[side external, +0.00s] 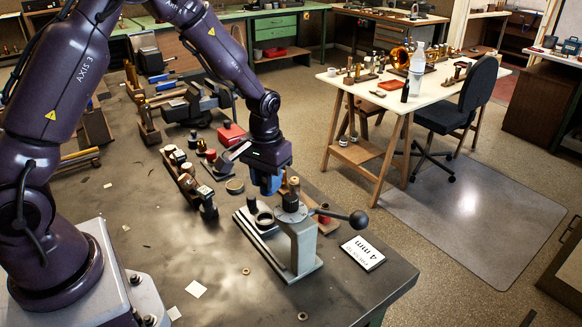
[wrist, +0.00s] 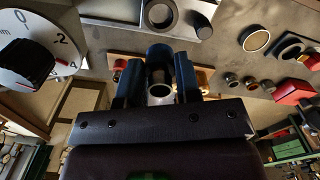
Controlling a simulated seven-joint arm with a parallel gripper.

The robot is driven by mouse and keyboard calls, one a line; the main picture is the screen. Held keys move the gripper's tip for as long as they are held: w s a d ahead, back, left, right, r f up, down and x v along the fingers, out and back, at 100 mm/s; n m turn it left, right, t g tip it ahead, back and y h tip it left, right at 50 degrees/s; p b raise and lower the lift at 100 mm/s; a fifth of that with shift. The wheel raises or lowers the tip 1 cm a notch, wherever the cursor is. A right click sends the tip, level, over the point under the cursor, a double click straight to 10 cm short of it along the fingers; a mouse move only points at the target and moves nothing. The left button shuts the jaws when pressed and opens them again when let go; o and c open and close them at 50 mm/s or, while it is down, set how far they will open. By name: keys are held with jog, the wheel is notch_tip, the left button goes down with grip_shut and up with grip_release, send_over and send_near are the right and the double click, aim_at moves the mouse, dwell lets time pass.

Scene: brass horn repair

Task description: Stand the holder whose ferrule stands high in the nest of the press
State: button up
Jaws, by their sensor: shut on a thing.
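My gripper (side external: 270,185) is just above the press (side external: 298,236), beside its upright column. In the wrist view its two blue fingers (wrist: 158,72) are shut on a dark holder (wrist: 159,54) with a pale metal ring-shaped end (wrist: 160,91). In the side view the holder is mostly hidden by the fingers. The nest (side external: 263,218) is a ring on the press base, below and slightly left of the gripper. It also shows in the wrist view (wrist: 160,14), apart from the held holder. How high the ferrule stands cannot be judged.
A dark post (side external: 251,202) stands beside the nest. The press lever (side external: 345,217) sticks out right, and a dial (wrist: 27,62) shows close by in the wrist view. A rack (side external: 188,180) with several small parts lies left. A "4 mm" sign (side external: 363,252) lies right.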

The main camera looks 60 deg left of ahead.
aim_at(263, 194)
jog(key=shift+s+f+n, duration=0.4)
jog(key=shift+s, duration=0.25)
jog(key=shift+w+n, duration=0.15)
jog(key=shift+n, duration=0.15)
jog(key=shift+f, duration=0.15)
jog(key=shift+f, duration=2.3)
jog(key=shift+f, duration=1.1)
jog(key=o, duration=1.3)
jog(key=shift+o, duration=0.2)
